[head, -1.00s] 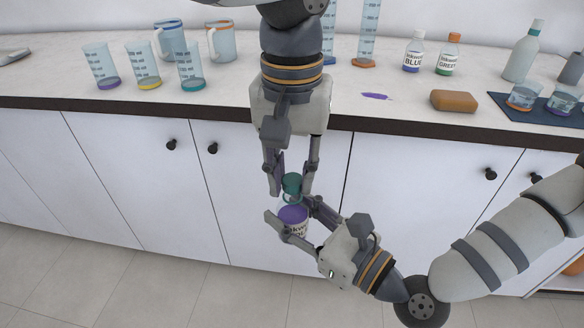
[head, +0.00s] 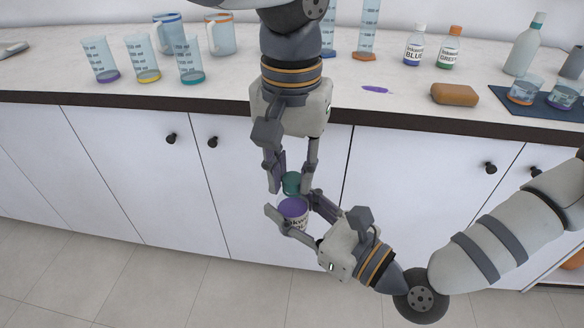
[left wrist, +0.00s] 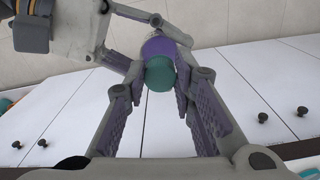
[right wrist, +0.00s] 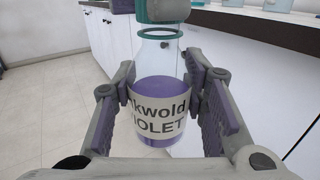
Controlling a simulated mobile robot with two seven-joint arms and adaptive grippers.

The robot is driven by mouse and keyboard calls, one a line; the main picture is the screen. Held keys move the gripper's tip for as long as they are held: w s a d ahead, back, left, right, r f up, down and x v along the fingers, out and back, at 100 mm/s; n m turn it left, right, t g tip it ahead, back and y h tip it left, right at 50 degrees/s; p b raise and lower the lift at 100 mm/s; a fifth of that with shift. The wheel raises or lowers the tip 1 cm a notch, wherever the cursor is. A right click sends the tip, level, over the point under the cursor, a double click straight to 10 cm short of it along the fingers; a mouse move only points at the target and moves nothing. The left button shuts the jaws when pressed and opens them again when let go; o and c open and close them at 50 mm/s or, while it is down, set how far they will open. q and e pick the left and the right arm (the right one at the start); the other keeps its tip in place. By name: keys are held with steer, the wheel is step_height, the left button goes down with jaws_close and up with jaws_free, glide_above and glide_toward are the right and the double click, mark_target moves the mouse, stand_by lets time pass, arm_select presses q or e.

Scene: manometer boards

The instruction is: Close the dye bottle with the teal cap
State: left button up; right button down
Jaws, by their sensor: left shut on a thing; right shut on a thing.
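My left gripper (head: 290,187) comes down from the top of the head view, shut on the teal cap (head: 292,181). The cap also shows between its fingers in the left wrist view (left wrist: 159,74). Below it, my right gripper (head: 289,207) is shut on the clear dye bottle (head: 294,211) with violet dye. In the right wrist view, the bottle (right wrist: 160,118) stands about upright with a "VIOLET" label and a teal ring at its neck. The cap (right wrist: 165,9) is directly over the mouth; I cannot tell whether it touches.
Both grippers are in front of the white cabinets (head: 90,165), below the counter edge. The floor below is clear.

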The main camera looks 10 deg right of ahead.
arm_select(q)
steer(key=m, duration=0.6)
steer(key=shift+w+a, duration=0.1)
steer(key=shift+a, duration=0.05)
steer(key=m, duration=1.1)
steer(key=shift+w, duration=0.2)
steer(key=m, duration=0.4)
steer(key=shift+w, duration=0.1)
steer(key=m, duration=0.7)
steer(key=shift+d+m, duration=0.2)
steer(key=shift+m, duration=0.1)
steer(key=m, duration=0.4)
steer(key=shift+d+f, duration=0.1)
steer(key=m, duration=0.6)
steer(key=shift+d+m, duration=0.1)
steer(key=shift+m, duration=0.2)
steer(key=m, duration=0.3)
steer(key=shift+s+d+f, duration=0.15)
steer(key=shift+s, duration=0.15)
steer(key=shift+m, duration=0.6)
steer(key=shift+w+m, duration=0.2)
steer(key=shift+m, duration=0.2)
